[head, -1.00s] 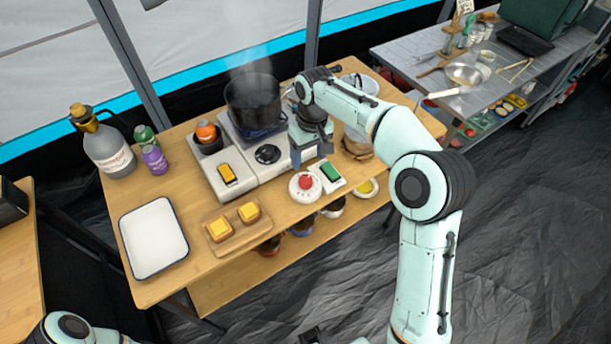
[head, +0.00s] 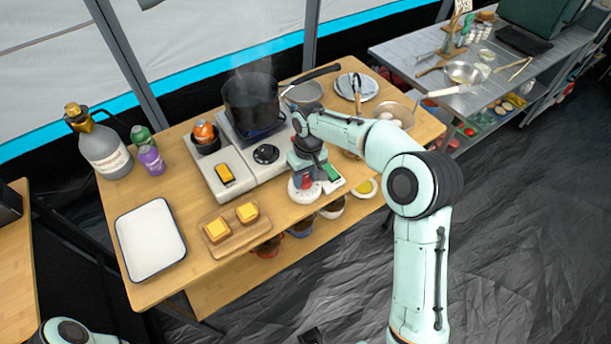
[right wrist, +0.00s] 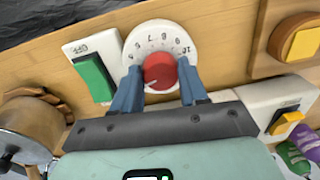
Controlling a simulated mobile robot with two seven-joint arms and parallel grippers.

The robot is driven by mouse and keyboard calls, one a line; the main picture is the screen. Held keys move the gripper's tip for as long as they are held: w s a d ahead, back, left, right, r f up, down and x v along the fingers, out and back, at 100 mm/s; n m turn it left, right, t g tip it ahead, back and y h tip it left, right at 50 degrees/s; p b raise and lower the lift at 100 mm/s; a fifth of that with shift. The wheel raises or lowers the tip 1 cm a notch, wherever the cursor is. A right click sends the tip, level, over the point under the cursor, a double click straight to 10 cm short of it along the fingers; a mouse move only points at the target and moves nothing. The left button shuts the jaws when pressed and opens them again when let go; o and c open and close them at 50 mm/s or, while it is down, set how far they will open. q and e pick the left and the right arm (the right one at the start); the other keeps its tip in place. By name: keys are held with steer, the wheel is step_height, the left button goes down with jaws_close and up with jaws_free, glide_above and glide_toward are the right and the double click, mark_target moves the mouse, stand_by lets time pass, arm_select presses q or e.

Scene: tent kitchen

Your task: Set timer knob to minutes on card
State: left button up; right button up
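The timer has a round white dial (right wrist: 160,40) with printed numbers and a red knob (right wrist: 159,70) in its middle. A pale mark on the knob points to the lower left in the right wrist view. My right gripper (right wrist: 160,77) is open, with one blue finger on each side of the knob; contact cannot be told. In the head view my right gripper (head: 306,168) stands over the timer (head: 303,192) and partly hides it. A small white card (head: 463,5) with dark marks stands at the back right; I cannot read it. My left gripper is not in view.
A green switch (right wrist: 93,78) on a white plate marked OFF sits beside the dial. A steaming black pot (head: 251,103) stands on the stove behind. A bread board (head: 236,238) and a white tray (head: 150,238) lie to the left.

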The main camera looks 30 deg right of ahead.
mark_target(308, 178)
steer(key=c, duration=0.3)
stand_by(0.9)
steer(key=o, duration=1)
steer(key=shift+o, duration=0.2)
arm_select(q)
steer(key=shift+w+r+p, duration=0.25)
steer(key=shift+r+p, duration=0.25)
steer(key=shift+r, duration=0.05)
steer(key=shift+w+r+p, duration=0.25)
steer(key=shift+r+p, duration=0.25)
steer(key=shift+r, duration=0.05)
arm_select(e)
step_height(308, 178, up, 13)
steer(key=shift+d+r, duration=0.2)
steer(key=shift+d, duration=0.15)
